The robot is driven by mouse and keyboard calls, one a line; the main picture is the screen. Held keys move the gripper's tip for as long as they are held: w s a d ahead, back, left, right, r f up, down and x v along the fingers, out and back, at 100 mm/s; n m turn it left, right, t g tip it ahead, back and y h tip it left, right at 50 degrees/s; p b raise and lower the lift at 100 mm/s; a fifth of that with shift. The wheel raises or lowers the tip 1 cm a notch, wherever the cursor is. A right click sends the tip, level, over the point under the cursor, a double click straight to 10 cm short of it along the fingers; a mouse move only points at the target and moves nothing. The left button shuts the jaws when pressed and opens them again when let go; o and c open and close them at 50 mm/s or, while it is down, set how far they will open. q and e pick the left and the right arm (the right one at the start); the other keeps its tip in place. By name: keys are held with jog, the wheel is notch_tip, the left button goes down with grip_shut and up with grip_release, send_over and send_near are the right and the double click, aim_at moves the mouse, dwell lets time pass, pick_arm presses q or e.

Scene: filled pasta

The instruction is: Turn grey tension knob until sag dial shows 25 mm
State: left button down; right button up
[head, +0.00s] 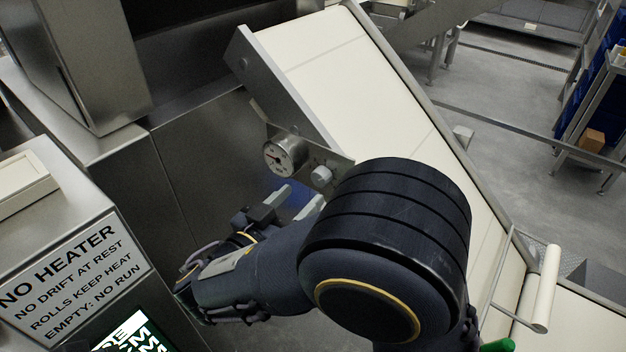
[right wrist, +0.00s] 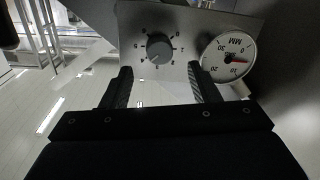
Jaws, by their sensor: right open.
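The grey tension knob (head: 321,176) sits on a metal bracket at the side of the conveyor, beside the round white sag dial (head: 284,155). In the right wrist view the knob (right wrist: 160,47) is ringed by printed numbers. The dial (right wrist: 228,58) there is marked MM and appears upside down; its red needle points right, and its exact reading is too small to tell. My right gripper (head: 291,204) is just below the bracket. In the right wrist view its open fingers (right wrist: 161,80) stand apart, with the knob ahead between them, apparently untouched. My left gripper is out of view.
The pale conveyor belt (head: 335,85) slopes down behind my right arm. A steel cabinet carries a NO HEATER sign (head: 75,275) at lower left. A white roller (head: 540,290) stands at lower right. Open floor (head: 500,90) lies beyond the belt.

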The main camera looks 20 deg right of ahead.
aim_at(318, 181)
jog(key=p+x, duration=0.1)
jog(key=x, duration=0.4)
jog(key=shift+w+d, duration=0.1)
jog(key=shift+d, duration=0.15)
jog(key=c, duration=1)
jog(key=shift+f, duration=0.1)
